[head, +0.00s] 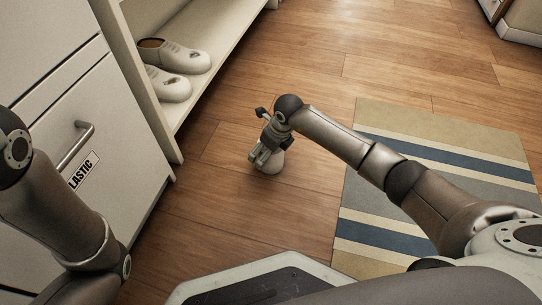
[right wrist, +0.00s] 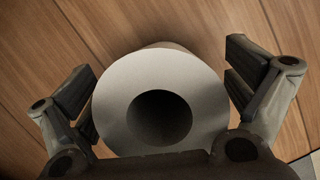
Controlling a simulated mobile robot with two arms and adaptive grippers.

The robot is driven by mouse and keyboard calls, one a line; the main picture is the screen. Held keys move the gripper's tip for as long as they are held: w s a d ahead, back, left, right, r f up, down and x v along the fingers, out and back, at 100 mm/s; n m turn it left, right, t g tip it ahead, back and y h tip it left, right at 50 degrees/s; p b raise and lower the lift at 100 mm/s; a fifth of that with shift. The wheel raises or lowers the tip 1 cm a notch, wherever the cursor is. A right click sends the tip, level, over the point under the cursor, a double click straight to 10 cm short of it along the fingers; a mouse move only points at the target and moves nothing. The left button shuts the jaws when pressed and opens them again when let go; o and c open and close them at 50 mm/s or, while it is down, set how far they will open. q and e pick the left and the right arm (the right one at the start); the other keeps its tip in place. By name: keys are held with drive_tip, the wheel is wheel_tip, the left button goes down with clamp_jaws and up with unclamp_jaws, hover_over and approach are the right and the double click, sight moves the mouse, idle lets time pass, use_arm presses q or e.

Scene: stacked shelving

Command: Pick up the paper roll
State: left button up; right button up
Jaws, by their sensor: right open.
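The paper roll (right wrist: 207,97) is a white cylinder with a dark round core. In the right wrist view it stands on the wooden floor, its end facing the camera, between the two fingers of my right gripper (right wrist: 160,92). The fingers are open, one on each side of the roll. In the head view the right gripper (head: 264,150) points down over the roll (head: 271,164), and covers most of it. I cannot tell whether a finger touches the roll. My left arm shows at the left of the head view, but its gripper is out of view.
A low shelf (head: 205,87) with white shoes (head: 178,56) stands at the upper left. A cabinet drawer (head: 95,165) with a handle and a label is at the left. A striped rug (head: 385,240) lies at the right. The wooden floor (head: 330,70) beyond the roll is clear.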

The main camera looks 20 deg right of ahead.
drive_tip(key=c, duration=1.1)
drive_tip(key=shift+o, duration=0.2)
drive_tip(key=shift+r, duration=0.15)
